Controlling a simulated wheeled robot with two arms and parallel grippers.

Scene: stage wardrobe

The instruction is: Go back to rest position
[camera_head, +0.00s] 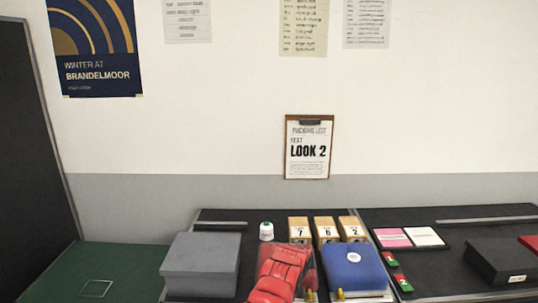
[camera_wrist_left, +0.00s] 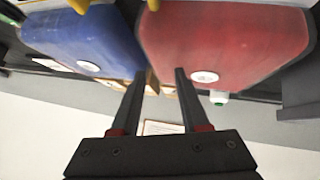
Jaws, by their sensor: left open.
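Beyond the fingertips are a blue case (camera_wrist_left: 82,38) and a red case (camera_wrist_left: 225,45), each with a white round disc, seen upside down. I cannot tell how near the fingers are to them.
A black box (camera_head: 503,262) stands right. A clipboard (camera_head: 308,147) hangs on the wall. A green surface (camera_head: 105,270) at left looks mostly clear.

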